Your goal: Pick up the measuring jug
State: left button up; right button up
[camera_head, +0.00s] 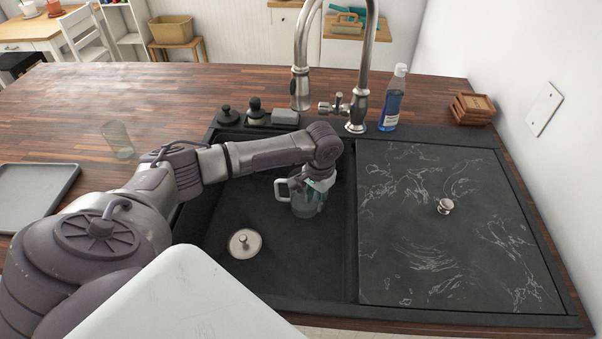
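The measuring jug (304,206) is clear and stands upright in the dark sink basin (290,258), near the basin's right side. Its handle (280,189) points left. My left gripper (313,190) reaches down from above at the jug's top right, and its fingers overlap the rim in the picture. The fingers are small and partly hidden by the wrist and seen against the glass, so I cannot tell whether they are closed on the jug wall. My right gripper is not in view.
A tall faucet (356,110) rises behind the basin. A blue soap bottle (393,100) stands beside it. A drinking glass (118,139) and grey tray (36,185) are on the counter at left.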

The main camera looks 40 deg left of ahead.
pick_arm(q)
grip_shut()
jog(key=shift+s+r, duration=0.1)
jog(key=shift+r, duration=0.1)
dwell(0.3)
jog(key=shift+r, duration=0.2)
notch_tip(320, 180, up, 6)
jog(key=shift+r+b, duration=0.1)
jog(key=shift+b, duration=0.45)
jog(key=s+d, duration=0.5)
jog(key=s, duration=0.3)
jog(key=s+d+b, duration=0.1)
jog(key=s+d, duration=0.4)
jog(key=s, duration=0.3)
jog(key=shift+s+d, duration=0.15)
jog(key=shift+s, duration=0.2)
